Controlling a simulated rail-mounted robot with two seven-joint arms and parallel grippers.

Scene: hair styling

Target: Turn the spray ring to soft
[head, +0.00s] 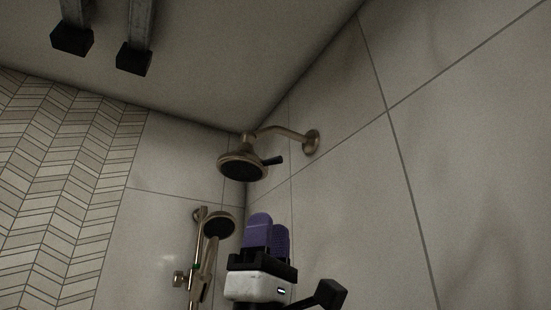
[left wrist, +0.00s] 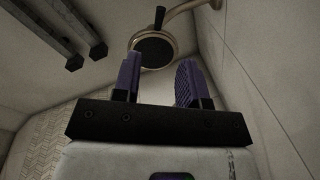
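The overhead shower head (head: 241,166) is bronze with a dark round face. It hangs from a curved arm near the wall corner. A short dark lever (head: 272,161) sticks out to the right from its rim; the ring's setting is too small to read. In the left wrist view the shower head (left wrist: 155,48) is beyond the fingertips, with the lever (left wrist: 159,17) pointing up. My left gripper (head: 269,221), with purple fingers, is below the shower head and apart from it. The left wrist view shows its fingers (left wrist: 158,66) spread and empty. My right gripper is not in view.
A hand shower (head: 219,224) on a vertical bar (head: 196,262) stands to the left of my left gripper. The shower arm (head: 285,131) joins the right wall at a round flange (head: 312,141). The tiled right wall is bare, and the space between gripper and shower head looks clear.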

